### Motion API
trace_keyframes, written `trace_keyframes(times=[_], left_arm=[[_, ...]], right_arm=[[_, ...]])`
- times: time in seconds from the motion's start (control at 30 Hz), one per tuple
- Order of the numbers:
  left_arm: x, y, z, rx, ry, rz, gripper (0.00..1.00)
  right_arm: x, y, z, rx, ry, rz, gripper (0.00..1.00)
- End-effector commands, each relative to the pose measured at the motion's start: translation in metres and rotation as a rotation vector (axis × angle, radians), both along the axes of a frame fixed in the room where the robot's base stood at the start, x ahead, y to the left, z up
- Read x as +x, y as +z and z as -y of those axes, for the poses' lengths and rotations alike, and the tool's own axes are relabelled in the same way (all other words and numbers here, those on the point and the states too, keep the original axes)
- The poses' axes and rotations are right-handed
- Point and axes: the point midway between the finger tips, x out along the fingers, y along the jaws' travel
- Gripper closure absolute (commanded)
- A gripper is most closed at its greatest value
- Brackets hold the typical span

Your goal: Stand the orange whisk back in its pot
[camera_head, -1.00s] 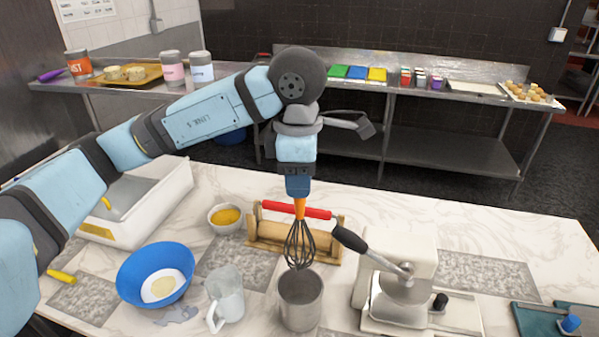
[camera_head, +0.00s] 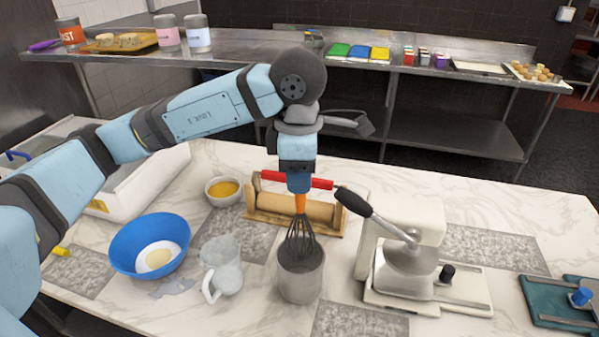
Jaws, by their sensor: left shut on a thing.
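The orange whisk (camera_head: 300,235) hangs upright with its dark wire head down. My left gripper (camera_head: 299,190) is shut on its orange handle from above. The lower wires are at the mouth of the grey metal pot (camera_head: 301,280), and their lowest part is hidden behind the pot's near wall. The pot stands upright on the marble table. I cannot tell whether the whisk touches the pot. My right gripper is not in view.
A rolling pin with red handles (camera_head: 300,206) lies on a wooden stand behind the pot. A clear jug (camera_head: 222,265) and a blue bowl (camera_head: 150,246) stand to the left. A white mixer (camera_head: 405,265) with a dark handle stands close on the right.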

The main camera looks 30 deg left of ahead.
Motion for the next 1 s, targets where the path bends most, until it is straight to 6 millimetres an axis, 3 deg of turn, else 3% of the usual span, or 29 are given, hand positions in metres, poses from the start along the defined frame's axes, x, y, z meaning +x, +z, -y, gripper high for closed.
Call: trace_keyframes(times=[0.37,0.6,0.9,0.93,1.0], left_arm=[[0.0,-0.035,0.0,0.0,0.0,0.0,0.99],[0.0,-0.045,0.0,0.0,0.0,0.0,0.99],[0.0,-0.045,0.0,0.0,0.0,0.0,0.99],[0.0,-0.045,0.0,0.0,0.0,0.0,0.73],[0.0,-0.045,0.0,0.0,0.0,0.0,0.57]], right_arm=[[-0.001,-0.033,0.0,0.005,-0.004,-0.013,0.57],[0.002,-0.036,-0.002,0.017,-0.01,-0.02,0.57],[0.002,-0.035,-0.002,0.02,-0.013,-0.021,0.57],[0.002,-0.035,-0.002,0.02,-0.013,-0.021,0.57],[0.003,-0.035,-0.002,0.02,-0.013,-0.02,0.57]])
